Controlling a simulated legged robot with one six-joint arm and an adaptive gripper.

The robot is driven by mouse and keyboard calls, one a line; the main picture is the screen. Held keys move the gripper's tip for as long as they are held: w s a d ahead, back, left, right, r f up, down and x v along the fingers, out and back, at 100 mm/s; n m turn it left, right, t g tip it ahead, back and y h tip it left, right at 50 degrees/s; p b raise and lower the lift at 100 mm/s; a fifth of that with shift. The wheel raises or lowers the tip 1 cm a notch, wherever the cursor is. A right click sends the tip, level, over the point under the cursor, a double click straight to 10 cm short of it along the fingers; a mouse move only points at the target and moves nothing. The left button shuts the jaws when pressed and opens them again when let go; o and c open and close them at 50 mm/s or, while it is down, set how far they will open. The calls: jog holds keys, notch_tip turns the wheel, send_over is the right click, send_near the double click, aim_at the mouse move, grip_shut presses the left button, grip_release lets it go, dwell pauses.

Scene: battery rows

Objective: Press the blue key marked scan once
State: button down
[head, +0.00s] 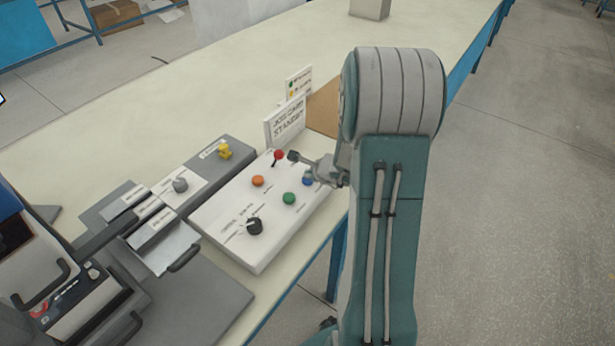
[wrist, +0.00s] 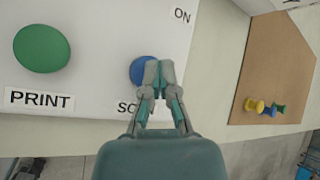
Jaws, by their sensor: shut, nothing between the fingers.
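The blue key (wrist: 143,69) is on the white control panel, with a partly hidden label starting "SC" below it in the wrist view. In the head view the blue key (head: 307,181) shows only in part beside my gripper. My gripper (wrist: 158,68) is shut and empty, its fingertips over the right part of the blue key in the wrist view. I cannot tell whether the tips touch the key. In the head view my gripper (head: 318,180) reaches in from the right over the panel's right end.
The white panel (head: 235,259) also bears a green key (head: 289,198), an orange key (head: 257,181), a red-topped lever (head: 279,155) and a black knob (head: 254,226). A sign reading STANDBY (head: 286,122) stands behind. A brown board (wrist: 284,65) with several pins lies to the right.

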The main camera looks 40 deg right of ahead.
dwell(0.3)
jog(key=shift+r, duration=0.9)
jog(key=shift+r, duration=2.55)
